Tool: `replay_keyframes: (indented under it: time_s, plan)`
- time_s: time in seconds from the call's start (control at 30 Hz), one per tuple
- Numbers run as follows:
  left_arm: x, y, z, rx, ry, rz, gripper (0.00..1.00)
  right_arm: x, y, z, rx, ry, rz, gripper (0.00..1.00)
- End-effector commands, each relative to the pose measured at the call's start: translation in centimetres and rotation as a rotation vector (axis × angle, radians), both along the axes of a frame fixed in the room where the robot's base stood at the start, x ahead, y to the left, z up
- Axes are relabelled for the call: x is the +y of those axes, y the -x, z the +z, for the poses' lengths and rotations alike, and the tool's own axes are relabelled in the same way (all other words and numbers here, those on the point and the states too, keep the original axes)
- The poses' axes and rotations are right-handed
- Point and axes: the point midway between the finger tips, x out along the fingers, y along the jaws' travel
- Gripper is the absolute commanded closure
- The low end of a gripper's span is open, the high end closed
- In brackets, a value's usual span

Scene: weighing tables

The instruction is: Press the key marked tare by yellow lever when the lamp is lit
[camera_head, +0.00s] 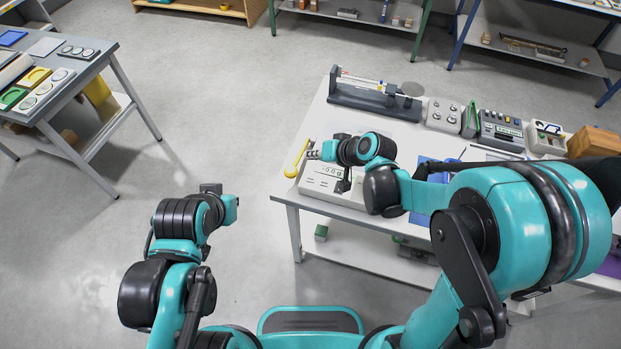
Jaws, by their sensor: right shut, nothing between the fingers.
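A white scale (318,184) stands at the near left corner of the white table (312,125). Its display reads about -0.0. A yellow lever (297,160) stands at its left side, tilted, with a rounded lower end. My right gripper (343,186) is shut and empty, pointing down over the scale beside the display. Whether it touches a key cannot be told. The key markings and the lamp cannot be made out; my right wrist hides part of the scale. My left gripper (211,188) is over the floor, away from the table; its fingers do not show clearly.
Behind the scale lie a long dark grey instrument (375,101), a grey box with round knobs (444,115) and a keyed device (501,130). A wooden box (594,142) stands far right. Another table (95,65) with coloured trays is at left. Open floor lies between the tables.

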Motion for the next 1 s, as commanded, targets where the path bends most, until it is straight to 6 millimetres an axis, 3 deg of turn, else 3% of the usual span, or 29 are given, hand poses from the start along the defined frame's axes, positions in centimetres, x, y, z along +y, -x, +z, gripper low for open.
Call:
replay_keyframes:
  time_s: [0.27, 0.7, 1.0]
  plan:
    - [0.0, 0.0, -1.7, 0.0, 0.0, 0.0, 1.0, 0.0, 0.0, -2.1, 0.0, 0.001, -0.001, 1.0]
    - [0.0, 0.0, -6.7, 0.0, 0.0, 0.0, 1.0, 0.0, 0.0, -8.1, 0.0, 0.001, -0.001, 1.0]
    - [0.0, 0.0, -7.2, 0.0, 0.0, 0.0, 1.0, 0.0, 0.0, -8.7, 0.0, 0.001, -0.001, 1.0]
